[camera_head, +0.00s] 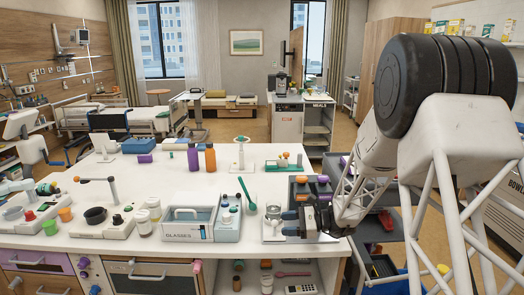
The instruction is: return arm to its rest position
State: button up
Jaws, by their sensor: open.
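My arm comes in from the right, its large dark joint and white lattice links filling that side of the head view. It reaches down and left to the right end of the white counter (160,178). My gripper (288,222) is at the counter's front right, low over a small pale device (270,232). The jaws are open, and I see nothing held between them. I cannot tell whether the fingers touch the device. Part of the gripper is hard to make out against the dark parts behind it.
A dark rack with orange-topped items (310,182) stands just behind. Orange (210,158) and purple (193,157) bottles stand farther back. A dark cart (385,232) is at the right.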

jog(key=s+r+n+g+h, duration=0.2)
jog(key=s+r+n+h, duration=0.3)
jog(key=s, duration=0.5)
jog(key=s+r+n+g+h, duration=0.1)
jog(key=s+r+n+h, duration=0.2)
jog(key=s+r, duration=0.6)
jog(key=s+d+r+n+t+h, duration=0.1)
jog(key=s+d+n+t+h, duration=0.1)
jog(key=s, duration=1)
jog(key=s+d+r+n+t+h, duration=0.1)
jog(key=s+d+n+h, duration=0.4)
jog(key=s, duration=0.7)
jog(key=shift+d+r+n+t+h, duration=0.25)
jog(key=shift+d+t+h, duration=0.35)
jog(key=shift+d+h, duration=0.35)
